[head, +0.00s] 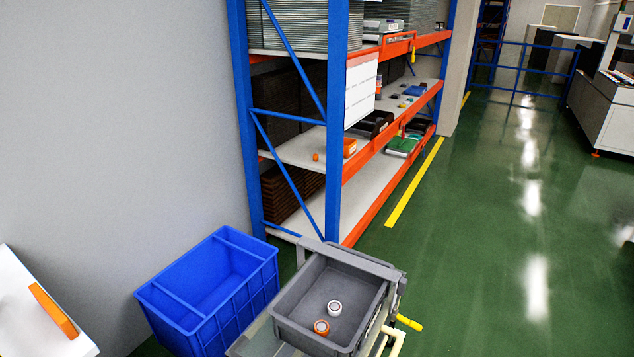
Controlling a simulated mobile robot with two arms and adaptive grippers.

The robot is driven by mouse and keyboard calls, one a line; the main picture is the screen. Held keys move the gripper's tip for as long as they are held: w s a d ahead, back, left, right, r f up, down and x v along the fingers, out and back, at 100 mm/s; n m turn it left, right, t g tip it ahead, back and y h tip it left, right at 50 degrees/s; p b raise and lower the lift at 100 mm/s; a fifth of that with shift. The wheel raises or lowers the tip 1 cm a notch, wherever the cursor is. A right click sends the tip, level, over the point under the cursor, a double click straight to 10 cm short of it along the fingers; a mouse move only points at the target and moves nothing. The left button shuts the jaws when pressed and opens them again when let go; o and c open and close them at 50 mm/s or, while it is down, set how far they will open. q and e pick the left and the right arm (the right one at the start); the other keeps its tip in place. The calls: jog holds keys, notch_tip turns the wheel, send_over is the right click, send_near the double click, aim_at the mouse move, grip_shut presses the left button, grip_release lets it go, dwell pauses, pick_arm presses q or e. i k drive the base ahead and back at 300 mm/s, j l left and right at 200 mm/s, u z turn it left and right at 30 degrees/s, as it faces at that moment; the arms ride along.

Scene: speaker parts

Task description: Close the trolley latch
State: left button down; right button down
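The trolley (254,344) stands at the bottom centre, cut off by the lower edge of the head view. It carries a grey bin (376,312) holding a white round part (334,307) and an orange round part (321,327). A yellow bar (410,323) sticks out at the trolley's right side, beside a cream tubular frame. It may be the latch; I cannot tell whether it is open or closed. Neither of my grippers is in view.
A blue crate (222,237) stands left of the trolley. A shelf rack with blue posts (334,150) and orange beams is behind. A white panel with an orange bar (53,310) is at lower left. Green floor (480,250) is clear to the right.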

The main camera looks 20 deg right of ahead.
aim_at(411, 323)
jog(key=l+z, duration=0.2)
jog(key=z, duration=0.15)
jog(key=i+l+z, duration=0.1)
jog(key=z, duration=0.25)
jog(key=l+z, duration=0.2)
jog(key=z, duration=0.15)
jog(key=i, duration=0.05)
